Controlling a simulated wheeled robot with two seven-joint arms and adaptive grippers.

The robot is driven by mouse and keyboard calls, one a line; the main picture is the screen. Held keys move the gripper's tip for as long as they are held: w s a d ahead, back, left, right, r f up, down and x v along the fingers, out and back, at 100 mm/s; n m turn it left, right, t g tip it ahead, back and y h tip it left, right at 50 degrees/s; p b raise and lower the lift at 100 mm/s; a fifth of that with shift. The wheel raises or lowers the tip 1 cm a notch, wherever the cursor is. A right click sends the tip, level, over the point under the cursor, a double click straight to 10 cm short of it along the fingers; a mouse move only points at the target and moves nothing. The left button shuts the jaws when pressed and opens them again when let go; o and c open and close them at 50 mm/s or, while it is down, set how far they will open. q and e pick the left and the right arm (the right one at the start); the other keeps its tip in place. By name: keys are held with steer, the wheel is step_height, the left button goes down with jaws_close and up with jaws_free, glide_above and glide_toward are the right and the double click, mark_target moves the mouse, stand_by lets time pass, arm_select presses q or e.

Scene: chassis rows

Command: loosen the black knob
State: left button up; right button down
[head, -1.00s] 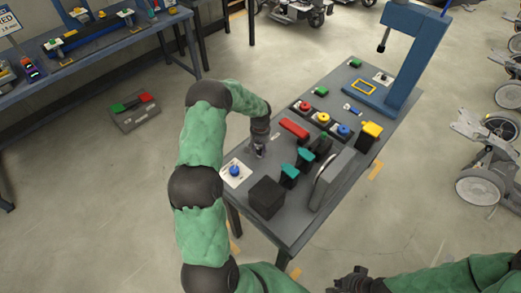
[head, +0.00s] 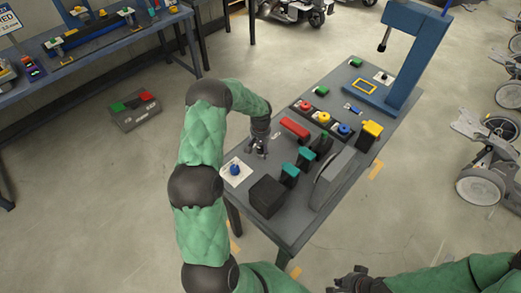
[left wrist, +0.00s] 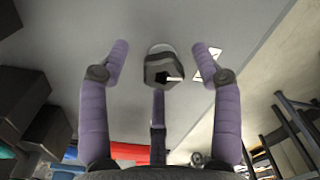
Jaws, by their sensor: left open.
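The black knob (left wrist: 160,69) shows in the left wrist view as a dark, many-sided cap with a white pointer mark, on a grey surface. In the head view my left gripper (head: 257,148) points down at the near left part of the grey table (head: 240,205); the knob is hidden there by the gripper. My right gripper (head: 352,281) is at the bottom edge of the head view, away from the table; its fingers are not clear.
A blue knob on a white plate (head: 236,173) is just left of my left gripper. A red bar (head: 295,128), teal-topped blocks (head: 290,172) and a black box (head: 267,196) stand nearby. A blue frame (head: 405,60) rises at the far end.

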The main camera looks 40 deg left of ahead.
mark_target(260, 150)
arm_select(q)
step_height(260, 150, up, 12)
steer(key=shift+f, duration=0.25)
steer(key=shift+s, duration=0.1)
stand_by(0.5)
